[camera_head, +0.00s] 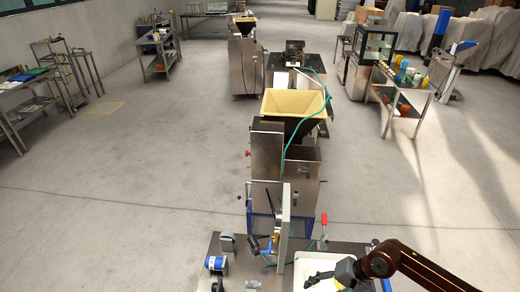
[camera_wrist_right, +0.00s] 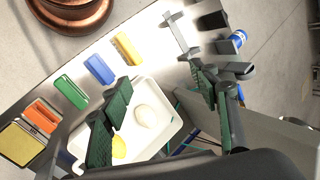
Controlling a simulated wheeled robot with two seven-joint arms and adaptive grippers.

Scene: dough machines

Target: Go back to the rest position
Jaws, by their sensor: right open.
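My right gripper (camera_head: 320,279) is at the bottom of the head view, at the end of a bronze arm coming in from the right. It is over a white tray (camera_head: 318,257) on the metal table (camera_head: 345,247). In the right wrist view its two green-padded fingers (camera_wrist_right: 163,100) are spread apart with nothing held between them. Behind the fingers the tray (camera_wrist_right: 162,140) holds a pale rounded lump (camera_wrist_right: 152,111) and a yellow item (camera_wrist_right: 119,148), partly hidden by one finger. My left gripper is not in view.
Blue (camera_wrist_right: 99,69), green (camera_wrist_right: 71,92) and orange (camera_wrist_right: 42,116) items lie beside the tray. A metal machine with a yellow hopper (camera_head: 293,102) stands beyond the table. The floor to its left is open. A shelf cart (camera_head: 400,97) stands at right.

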